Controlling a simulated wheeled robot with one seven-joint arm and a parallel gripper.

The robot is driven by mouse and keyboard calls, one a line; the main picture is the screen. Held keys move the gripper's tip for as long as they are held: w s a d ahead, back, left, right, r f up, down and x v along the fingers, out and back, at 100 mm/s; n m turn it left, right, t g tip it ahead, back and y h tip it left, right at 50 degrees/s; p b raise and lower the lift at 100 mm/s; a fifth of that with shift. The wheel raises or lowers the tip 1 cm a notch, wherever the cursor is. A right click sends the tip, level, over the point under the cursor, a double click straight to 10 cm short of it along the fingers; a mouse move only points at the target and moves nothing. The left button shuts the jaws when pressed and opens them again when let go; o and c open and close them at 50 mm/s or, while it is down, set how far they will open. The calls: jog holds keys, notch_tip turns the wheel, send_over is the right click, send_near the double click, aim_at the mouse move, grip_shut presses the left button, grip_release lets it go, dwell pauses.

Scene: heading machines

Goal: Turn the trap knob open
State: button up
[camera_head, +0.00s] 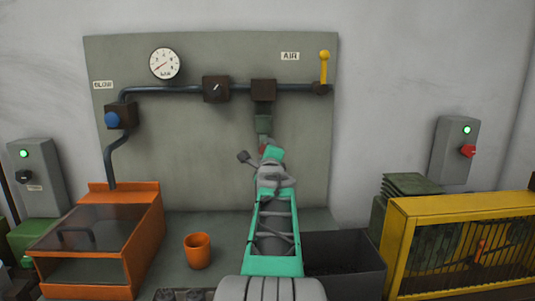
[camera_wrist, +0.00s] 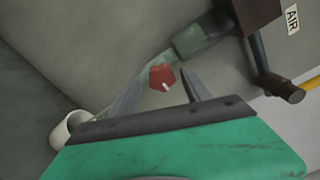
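The red trap knob (camera_wrist: 162,76) has a small pale mark and shows in the wrist view between and just beyond my fingertips. My gripper (camera_wrist: 158,84) is open, with a finger to each side of the knob and a visible gap at each side. In the head view only a sliver of the red knob (camera_head: 263,149) shows beside my teal wrist. The knob sits below the green trap body (camera_head: 263,124), which hangs under a brown block (camera_head: 263,90) on the pipe. My arm hides what is under the knob there.
A yellow lever valve (camera_head: 324,68) stands at the pipe's right end. A dial gauge (camera_head: 165,64) and a blue knob (camera_head: 112,119) are on the left. An orange cup (camera_head: 197,251) stands on the bench, between an orange box (camera_head: 150,230) and a dark bin (camera_head: 350,260).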

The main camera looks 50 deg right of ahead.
jog(key=shift+r, duration=0.1)
jog(key=v, duration=0.8)
jog(key=shift+b, duration=0.4)
jog(key=w+a+f+n+y+p, duration=0.3)
jog(key=a+n, duration=0.2)
jog(key=a, duration=0.3)
jog(key=w+a+f+n+g+y+p, duration=0.1)
jog(key=w+a+f+n+y+p, duration=0.2)
jog(key=a, duration=0.4)
jog(key=w+a+f+n+y+p, duration=0.2)
jog(key=a+n+y, duration=0.1)
jog(key=a+n, duration=0.4)
jog(key=s+a+f+n+g+y+p, duration=0.1)
jog(key=s+a+f+n+g+p, duration=0.1)
jog(key=s+a+n, duration=0.3)
jog(key=s+a+f+n+g+y+p, duration=0.2)
jog(key=s+a+f+n+g, duration=0.1)
jog(key=a, duration=0.8)
jog(key=s+a+f+n+g+y+p, duration=0.1)
jog(key=s+a+f+n+g+p, duration=0.1)
jog(key=s+a+n, duration=0.5)
jog(key=shift+a+f+n+g+y, duration=0.3)
jog(key=shift+a+f+n, duration=0.6)
jog(key=shift+n, duration=0.2)
